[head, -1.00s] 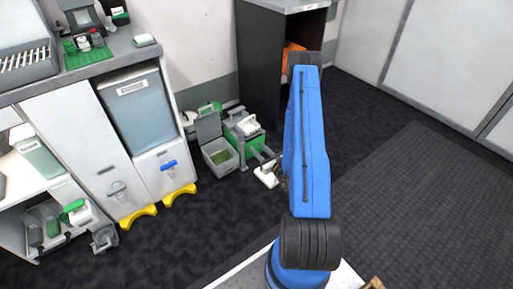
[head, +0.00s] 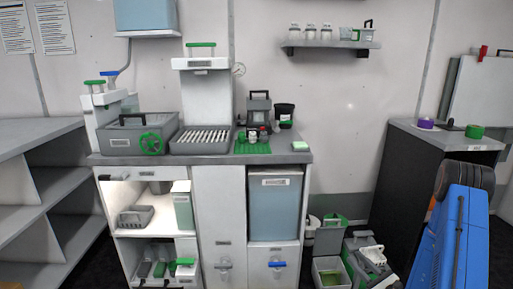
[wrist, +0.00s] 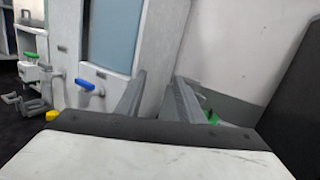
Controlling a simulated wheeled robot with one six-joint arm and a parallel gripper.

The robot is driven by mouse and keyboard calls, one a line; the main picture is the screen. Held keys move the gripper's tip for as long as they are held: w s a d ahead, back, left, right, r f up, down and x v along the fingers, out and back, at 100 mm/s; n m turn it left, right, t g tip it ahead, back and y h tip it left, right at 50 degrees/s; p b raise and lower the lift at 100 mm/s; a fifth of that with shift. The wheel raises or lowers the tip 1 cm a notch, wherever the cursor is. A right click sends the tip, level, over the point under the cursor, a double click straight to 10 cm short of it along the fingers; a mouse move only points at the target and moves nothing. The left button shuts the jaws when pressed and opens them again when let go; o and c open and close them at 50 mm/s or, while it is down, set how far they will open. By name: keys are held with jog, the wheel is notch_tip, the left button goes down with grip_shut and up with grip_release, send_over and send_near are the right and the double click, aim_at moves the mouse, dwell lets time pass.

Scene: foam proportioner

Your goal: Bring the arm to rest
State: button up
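My blue arm (head: 456,240) is folded upward at the right edge of the head view, in front of the dark cabinet. My gripper does not show in the head view. In the wrist view my gripper (wrist: 160,76) shows as two grey fingers with a gap between them. It is open, and nothing shows between the fingers. Beyond them are the white cabinet's side and the pale wall.
A white cabinet with a grey worktop (head: 300,157) stands in the middle, holding a grey box (head: 133,140) and a green mat (head: 252,148). Grey shelves (head: 30,215) stand left. A dark cabinet (head: 398,180) stands right. Cases (head: 330,270) crowd the floor between the cabinets.

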jog(key=s+a+r+n+g+y, duration=0.1)
jog(key=a+r+n+g+y, duration=0.2)
jog(key=a+r+n+y, duration=0.35)
jog(key=s+a+r+n+g, duration=1.25)
jog(key=s+a+r, duration=0.25)
jog(key=s+a, duration=0.2)
jog(key=s+d+r+n+g+h, duration=0.1)
jog(key=s+r+n+g+h, duration=0.15)
jog(key=s+n+h, duration=0.75)
jog(key=s+d+r+t+h, duration=0.5)
jog(key=s+d+r, duration=0.1)
jog(key=s+d, duration=0.2)
jog(key=shift+s+d+n+t, duration=0.3)
jog(key=shift+s+d+n, duration=0.1)
jog(key=shift+d, duration=0.45)
